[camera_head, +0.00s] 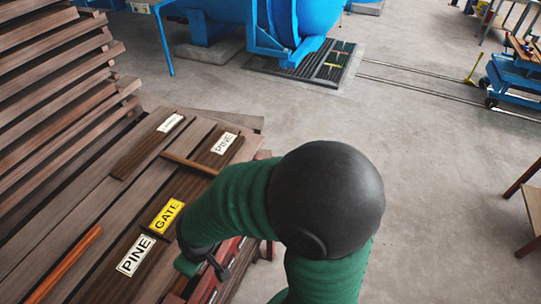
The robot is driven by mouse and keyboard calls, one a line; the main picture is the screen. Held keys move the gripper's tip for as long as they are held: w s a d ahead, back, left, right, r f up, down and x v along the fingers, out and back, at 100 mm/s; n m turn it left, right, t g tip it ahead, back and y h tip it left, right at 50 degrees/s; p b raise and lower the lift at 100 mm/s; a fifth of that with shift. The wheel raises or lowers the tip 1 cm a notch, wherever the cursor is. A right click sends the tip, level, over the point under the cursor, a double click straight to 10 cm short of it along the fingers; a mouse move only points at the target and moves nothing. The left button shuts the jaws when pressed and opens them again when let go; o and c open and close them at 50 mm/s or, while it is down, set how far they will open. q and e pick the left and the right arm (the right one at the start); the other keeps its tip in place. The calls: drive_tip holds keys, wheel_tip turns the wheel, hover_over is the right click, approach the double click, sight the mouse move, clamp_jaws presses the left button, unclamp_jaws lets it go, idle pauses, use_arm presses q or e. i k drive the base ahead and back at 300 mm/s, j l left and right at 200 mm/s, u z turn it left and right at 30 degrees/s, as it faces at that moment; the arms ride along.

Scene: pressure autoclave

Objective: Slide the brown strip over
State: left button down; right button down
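A thin brown strip (190,164) lies crosswise on the dark boards, just below the upper PINE label (224,143). A longer orange-brown strip (64,266) lies at the lower left of the boards; I cannot tell which one the task names. My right arm, green with a black joint, comes in from the bottom and bends left. Its gripper (205,262) is low at the right edge of the boards, beside the lower PINE label (136,256) and apart from both strips. Its fingers are partly hidden and their opening is unclear. My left gripper is out of view.
A yellow GATE label (166,215) lies on the boards, with another white label (171,123) farther up. Stacked timber (50,90) rises at left. A blue vessel (270,22) and dark floor grate (320,64) stand behind.

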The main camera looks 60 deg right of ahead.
sight(211, 174)
drive_tip(key=z, duration=1.25)
drive_tip(key=i+l+u, duration=0.2)
drive_tip(key=i+l, duration=0.15)
drive_tip(key=l, duration=0.25)
drive_tip(key=i+l, duration=0.15)
drive_tip(key=l, duration=0.2)
drive_tip(key=i+l+u, duration=0.15)
drive_tip(key=i+l, duration=0.05)
drive_tip(key=l, duration=0.1)
